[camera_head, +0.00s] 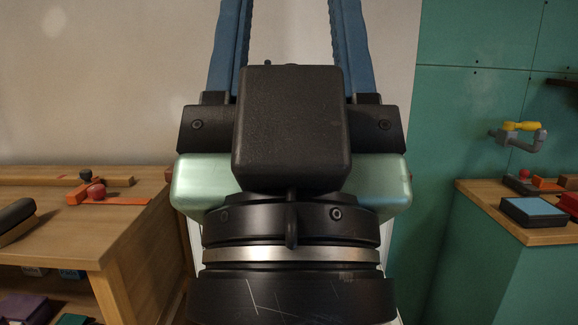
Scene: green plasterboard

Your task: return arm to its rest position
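My gripper (289,22) fills the middle of the head view, very close to the camera and pointing up and away. Its two blue fingers stand wide apart, with bare wall visible between them. The fingertips are cut off by the top edge. No held object shows between the visible parts of the fingers. The black and pale green gripper body and round wrist below hide the middle of the scene. The rest of my arm is out of view.
A wooden workbench (100,230) at left bears an orange tool with a red knob (96,190) and a dark item (15,216). A wood-topped green cabinet (500,215) at right bears a blue-topped box (533,211). A yellow-handled grey fixture (520,133) is on the green wall.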

